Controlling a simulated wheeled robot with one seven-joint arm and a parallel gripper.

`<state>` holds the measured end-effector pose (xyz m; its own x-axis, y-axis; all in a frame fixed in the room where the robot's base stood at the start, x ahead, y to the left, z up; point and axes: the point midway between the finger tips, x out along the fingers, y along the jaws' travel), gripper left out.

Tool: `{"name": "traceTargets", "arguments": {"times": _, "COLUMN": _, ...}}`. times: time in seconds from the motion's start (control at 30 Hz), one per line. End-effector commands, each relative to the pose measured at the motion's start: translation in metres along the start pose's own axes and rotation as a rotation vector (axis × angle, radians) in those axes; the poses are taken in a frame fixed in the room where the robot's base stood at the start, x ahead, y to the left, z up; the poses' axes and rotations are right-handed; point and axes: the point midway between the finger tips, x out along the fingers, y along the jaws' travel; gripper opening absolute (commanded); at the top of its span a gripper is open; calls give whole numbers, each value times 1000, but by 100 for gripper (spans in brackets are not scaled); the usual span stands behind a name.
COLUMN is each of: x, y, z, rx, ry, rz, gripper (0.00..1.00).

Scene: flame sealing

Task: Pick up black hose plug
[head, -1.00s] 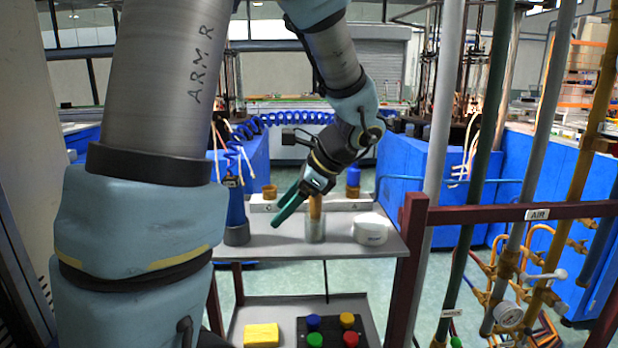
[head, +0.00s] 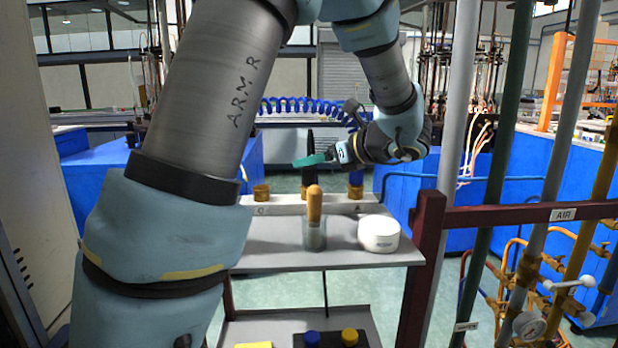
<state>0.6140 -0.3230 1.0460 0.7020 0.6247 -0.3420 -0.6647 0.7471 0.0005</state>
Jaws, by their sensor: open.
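The gripper is open.
The grey shelf (head: 275,256) has bare room at front left. A dark red post (head: 423,260) stands right.

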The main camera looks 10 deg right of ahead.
Motion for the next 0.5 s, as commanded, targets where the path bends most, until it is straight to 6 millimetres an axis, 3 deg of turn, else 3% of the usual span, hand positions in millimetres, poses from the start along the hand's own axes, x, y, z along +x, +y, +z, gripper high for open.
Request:
{"name": "traceTargets", "arguments": {"times": 0.3, "x": 43, "y": 0, "z": -6, "rx": 0, "ry": 1, "rz": 4, "gripper": 65}}
{"name": "traceTargets", "arguments": {"times": 0.5, "x": 48, "y": -1, "z": -6, "rx": 0, "ry": 0, "rz": 0, "gripper": 65}}
